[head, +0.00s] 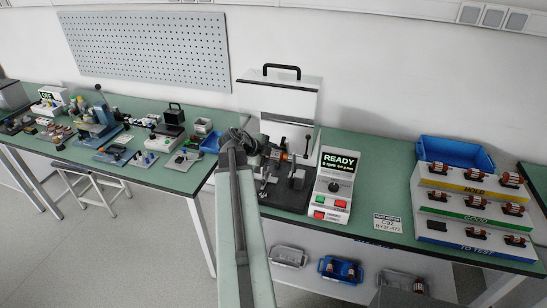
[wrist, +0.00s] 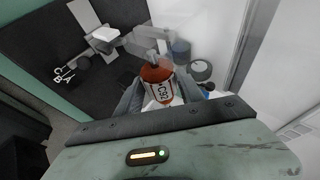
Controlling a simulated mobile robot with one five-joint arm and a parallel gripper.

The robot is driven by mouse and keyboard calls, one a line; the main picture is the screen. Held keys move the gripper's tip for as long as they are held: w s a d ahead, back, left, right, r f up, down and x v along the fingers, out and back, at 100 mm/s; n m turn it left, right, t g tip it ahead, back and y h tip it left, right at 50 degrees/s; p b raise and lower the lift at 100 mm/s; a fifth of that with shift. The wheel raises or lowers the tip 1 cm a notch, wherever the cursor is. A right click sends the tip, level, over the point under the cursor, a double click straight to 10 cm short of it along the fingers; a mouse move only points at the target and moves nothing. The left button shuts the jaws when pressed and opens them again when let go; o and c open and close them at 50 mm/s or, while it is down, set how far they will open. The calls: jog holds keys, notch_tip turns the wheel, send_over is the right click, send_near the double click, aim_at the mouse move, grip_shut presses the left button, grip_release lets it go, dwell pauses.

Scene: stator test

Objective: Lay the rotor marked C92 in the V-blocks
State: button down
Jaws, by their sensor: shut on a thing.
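My gripper (wrist: 158,96) is shut on an orange-red rotor (wrist: 157,74) with a white label. The label starts with C; its other characters are hard to read. The rotor also shows as a small orange patch in the head view (head: 284,155), held above the test stand (head: 283,197). The stand has a dark base and grey upright blocks (head: 298,178). In the wrist view a pale block (wrist: 106,37) stands on the dark base. I cannot tell clearly which blocks are the V-blocks, nor whether the rotor touches them.
A white cover with a black handle (head: 277,98) stands raised behind the stand. A control box (head: 335,185) reading READY is just right. A card (head: 388,223) reads C92. A stepped rack (head: 475,208) holds several rotors before a blue bin (head: 455,150). Bench between is mostly clear.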

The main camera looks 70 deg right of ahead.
jog(key=shift+f+b, duration=2.7)
jog(key=shift+f, duration=0.1)
jog(key=shift+f, duration=0.15)
jog(key=shift+f+b, duration=0.9)
jog(key=shift+b, duration=0.2)
jog(key=shift+f, duration=0.25)
jog(key=c, duration=0.7)
grip_release()
jog(key=shift+o, duration=0.2)
jog(key=shift+a, duration=0.1)
